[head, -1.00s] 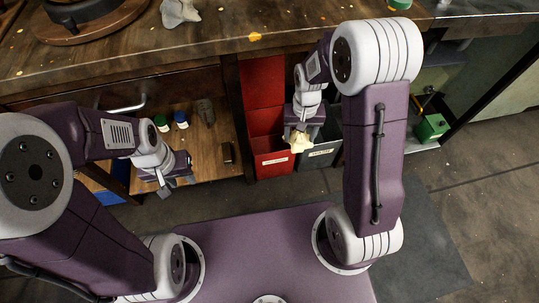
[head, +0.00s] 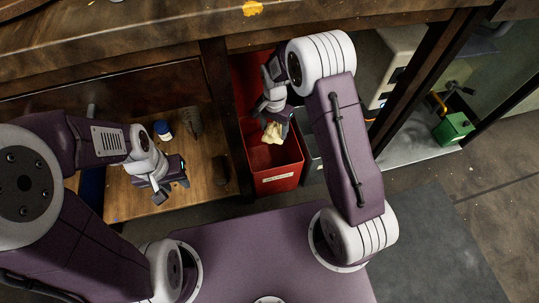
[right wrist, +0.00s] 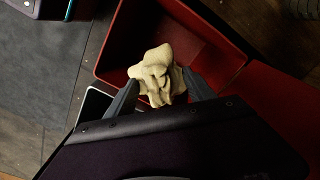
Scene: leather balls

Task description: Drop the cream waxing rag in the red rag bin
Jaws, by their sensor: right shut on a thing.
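The cream waxing rag (head: 274,133) is a crumpled bundle held in my right gripper (head: 272,121). In the right wrist view the rag (right wrist: 157,74) is pinched between the two dark fingertips. The red rag bin (head: 278,182) stands under the bench with its top open and a pale label on its front. In both views the rag is over the bin's opening, and the red bin wall (right wrist: 118,45) shows around it. How high it hangs above the rim is hard to tell. My left gripper (head: 174,190) is empty, its fingers apart, in front of the wooden shelf.
A grey bin (head: 313,160) stands right of the red one, partly hidden by my right arm. The workbench edge (head: 300,24) runs above. The shelf (head: 125,200) at left holds a small blue bottle (head: 162,130). A green box (head: 453,128) sits at right.

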